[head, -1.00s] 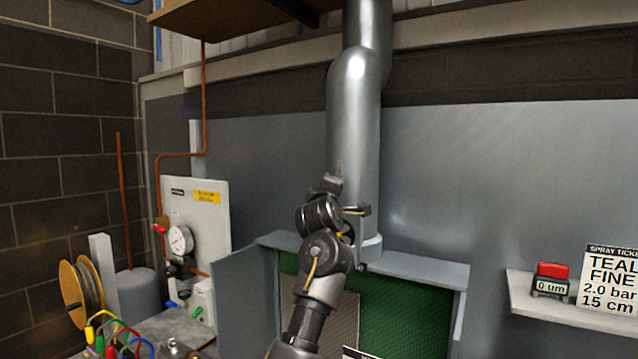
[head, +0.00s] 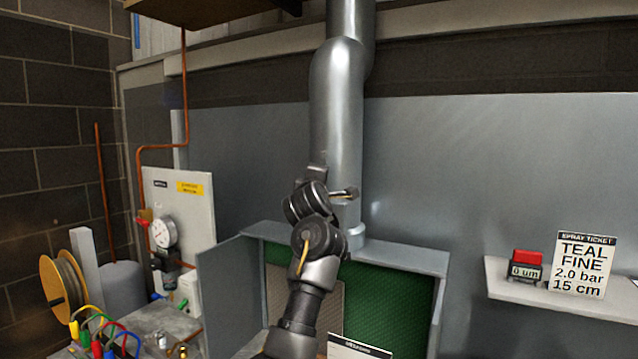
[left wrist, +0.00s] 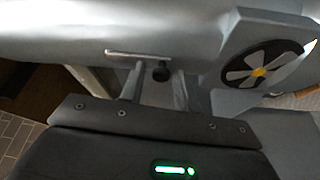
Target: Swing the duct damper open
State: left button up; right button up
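The silver duct (head: 338,110) rises from the top of the spray booth in the head view. My left arm reaches up in front of it, with its left gripper (head: 317,173) against the duct's lower part; the fingers are hard to make out there. In the left wrist view the left gripper (left wrist: 156,82) has its two fingers apart, close to the pale duct surface. A light flat bar, apparently the damper lever (left wrist: 132,53), lies on the duct, with a dark knob (left wrist: 160,72) between the fingers. I cannot tell whether they touch it. My right gripper is out of view.
The green-backed booth (head: 400,255) stands below the duct. A shelf (head: 560,300) at right holds a red-topped meter (head: 526,264) and a spray ticket (head: 583,264). A fan disc (left wrist: 262,70) shows in the left wrist view.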

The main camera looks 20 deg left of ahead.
pick_arm(q)
jog(key=shift+o, duration=0.7)
jog(key=shift+f, duration=0.1)
jog(key=s+d+b, duration=0.1)
jog(key=s+b, duration=0.3)
jog(key=s, duration=0.6)
jog(key=shift+s+d+f+b, duration=0.3)
jog(key=shift+d+f, duration=0.05)
jog(key=shift+d, duration=0.05)
